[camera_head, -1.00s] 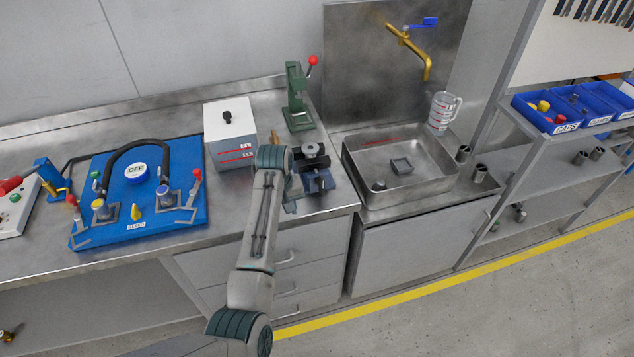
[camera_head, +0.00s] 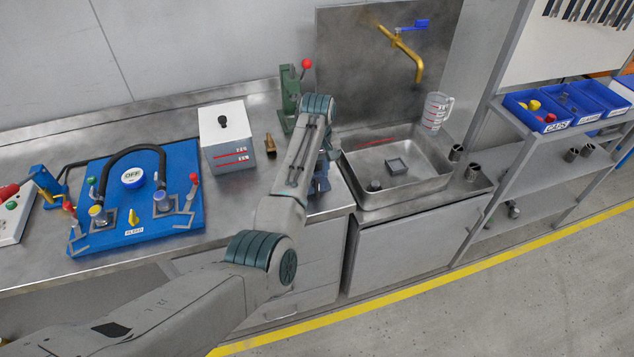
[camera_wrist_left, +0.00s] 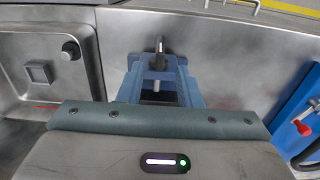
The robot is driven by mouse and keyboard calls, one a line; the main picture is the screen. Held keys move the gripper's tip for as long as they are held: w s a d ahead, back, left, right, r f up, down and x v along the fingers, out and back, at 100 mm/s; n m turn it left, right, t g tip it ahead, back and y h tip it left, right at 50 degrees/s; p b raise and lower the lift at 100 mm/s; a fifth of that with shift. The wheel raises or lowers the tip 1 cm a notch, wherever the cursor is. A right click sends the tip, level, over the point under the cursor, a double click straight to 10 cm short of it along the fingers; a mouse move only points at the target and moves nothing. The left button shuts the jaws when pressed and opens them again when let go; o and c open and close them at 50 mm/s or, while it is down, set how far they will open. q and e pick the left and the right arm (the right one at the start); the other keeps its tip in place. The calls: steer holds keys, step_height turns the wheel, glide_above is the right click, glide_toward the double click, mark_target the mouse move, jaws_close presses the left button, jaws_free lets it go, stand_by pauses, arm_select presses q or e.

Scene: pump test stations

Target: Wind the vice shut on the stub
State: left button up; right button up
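The blue vice (camera_head: 321,180) stands near the front edge of the bench, left of the sink, mostly hidden behind my left arm. In the left wrist view the vice (camera_wrist_left: 185,82) is at the centre, with its dark grey screw and handle (camera_wrist_left: 159,57) toward the top. My own wrist housing covers the lower part, so I cannot see what is between the jaws. My left gripper (camera_head: 327,150) is over the vice; its fingers are too hidden to tell open from shut. I cannot make out the stub in the vice. My right gripper is not in view.
A small brass piece (camera_head: 270,145) stands beside the white box (camera_head: 226,138). A green press (camera_head: 288,100) with a red knob stands behind the vice. The sink (camera_head: 365,187) is to the right, the blue pump board (camera_head: 175,222) to the left.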

mark_target(318, 179)
arm_select(q)
step_height(318, 179, down, 6)
steer(key=shift+f+p, duration=0.2)
steer(key=shift+p, duration=0.3)
jaws_close()
